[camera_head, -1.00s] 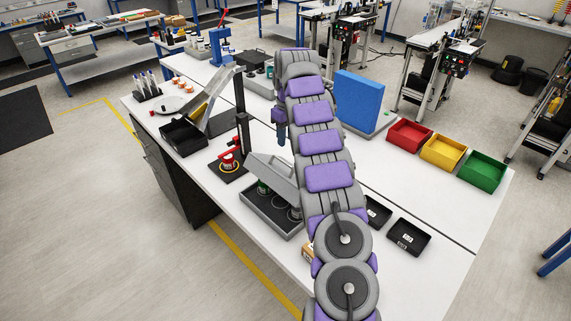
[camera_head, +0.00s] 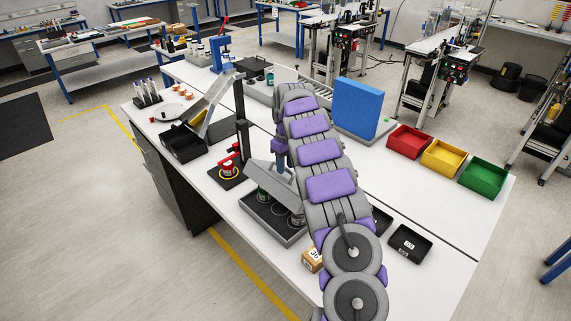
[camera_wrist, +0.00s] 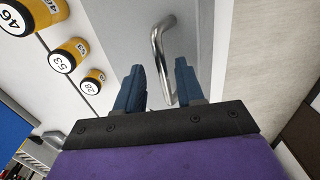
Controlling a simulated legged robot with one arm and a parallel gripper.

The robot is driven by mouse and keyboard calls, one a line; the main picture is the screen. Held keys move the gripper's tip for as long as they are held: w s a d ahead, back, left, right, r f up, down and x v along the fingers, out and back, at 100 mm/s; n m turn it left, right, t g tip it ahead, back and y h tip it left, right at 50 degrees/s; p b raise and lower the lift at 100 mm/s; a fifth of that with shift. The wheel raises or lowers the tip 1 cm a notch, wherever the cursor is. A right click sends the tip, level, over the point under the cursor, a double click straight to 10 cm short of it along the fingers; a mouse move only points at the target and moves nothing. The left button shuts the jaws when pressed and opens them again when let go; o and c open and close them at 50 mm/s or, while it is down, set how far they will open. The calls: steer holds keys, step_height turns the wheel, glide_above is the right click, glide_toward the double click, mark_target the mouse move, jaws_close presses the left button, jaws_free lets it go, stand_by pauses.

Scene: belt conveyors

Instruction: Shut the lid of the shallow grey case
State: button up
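The shallow grey case (camera_head: 282,236) stands on the white bench, left of my arm in the head view. Its grey lid (camera_head: 268,179) is raised at a slant, and dark round recesses and something green show inside. In the wrist view the lid (camera_wrist: 207,35) is a grey plate with a bent metal handle (camera_wrist: 158,50). My gripper (camera_wrist: 160,66) is open, its two blue fingers apart, with the handle showing between them. I cannot tell whether they touch it. In the head view my gripper (camera_head: 280,153) is just above the lid, partly hidden by my arm.
A red clamp-like device (camera_head: 229,168) and a black tray (camera_head: 183,142) stand left of the case. A small cardboard box (camera_head: 312,260) is close in front. Black trays (camera_head: 410,243), coloured bins (camera_head: 443,156) and a blue panel (camera_head: 362,106) are to the right.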

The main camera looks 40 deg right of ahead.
mark_target(275, 179)
steer(key=shift+a, duration=0.15)
jaws_close()
steer(key=shift+a, duration=0.15)
stand_by(0.5)
steer(key=shift+s+a+f+h+b, duration=0.1)
steer(key=shift+a+f+h+b, duration=0.35)
steer(key=shift+a, duration=0.3)
steer(key=shift+s+a+f+h+b, duration=0.1)
steer(key=shift+a+f+h+b, duration=0.35)
steer(key=shift+a, duration=0.3)
steer(key=shift+a+f+h+b, duration=0.3)
steer(key=shift+a+f+h, duration=0.3)
steer(key=shift+a, duration=0.3)
steer(key=a+f+h+b, duration=0.2)
steer(key=a+f, duration=0.3)
steer(key=f, duration=0.1)
steer(key=shift+s+h, duration=0.35)
steer(key=shift+h, duration=0.05)
